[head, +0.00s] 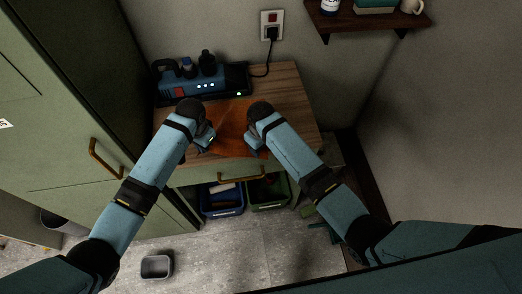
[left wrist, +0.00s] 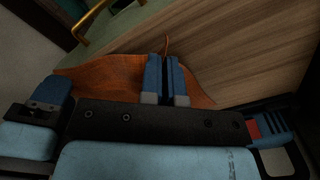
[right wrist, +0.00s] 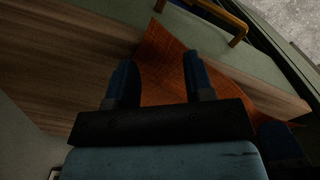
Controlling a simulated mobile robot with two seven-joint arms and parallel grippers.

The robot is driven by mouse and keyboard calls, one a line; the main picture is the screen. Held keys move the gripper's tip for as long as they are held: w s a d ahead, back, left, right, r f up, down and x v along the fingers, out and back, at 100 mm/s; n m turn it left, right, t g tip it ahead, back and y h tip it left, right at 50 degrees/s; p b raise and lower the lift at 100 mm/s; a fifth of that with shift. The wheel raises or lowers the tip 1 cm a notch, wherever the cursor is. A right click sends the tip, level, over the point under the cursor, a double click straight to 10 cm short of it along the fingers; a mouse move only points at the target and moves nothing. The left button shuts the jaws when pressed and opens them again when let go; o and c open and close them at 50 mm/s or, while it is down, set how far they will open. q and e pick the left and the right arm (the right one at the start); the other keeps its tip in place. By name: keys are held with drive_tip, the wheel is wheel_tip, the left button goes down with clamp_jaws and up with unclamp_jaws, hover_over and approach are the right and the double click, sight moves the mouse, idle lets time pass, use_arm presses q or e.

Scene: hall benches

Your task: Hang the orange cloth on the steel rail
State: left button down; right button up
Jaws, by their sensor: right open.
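The orange cloth (head: 231,118) lies on the wooden worktop between my two grippers, and part of it hangs at the front edge. My left gripper (left wrist: 167,58) has its fingers nearly together on the cloth (left wrist: 105,77), with a thin orange edge showing beyond the tips. My right gripper (right wrist: 158,75) is open, with its fingers apart over the cloth (right wrist: 163,72); I cannot tell whether they touch it. In the head view my wrists hide the fingertips and part of the cloth. I cannot make out a steel rail in any view.
A blue device (head: 187,86) on a dark tray stands at the back left of the worktop (head: 287,95). A drawer with a brass handle (head: 243,177) is below, above a blue bin (head: 222,207) and a green bin (head: 268,190). A shelf (head: 365,20) is at upper right.

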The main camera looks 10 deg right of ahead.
drive_tip(key=shift+f, duration=0.55)
drive_tip(key=shift+f, duration=0.1)
clamp_jaws()
drive_tip(key=shift+r, duration=2.5)
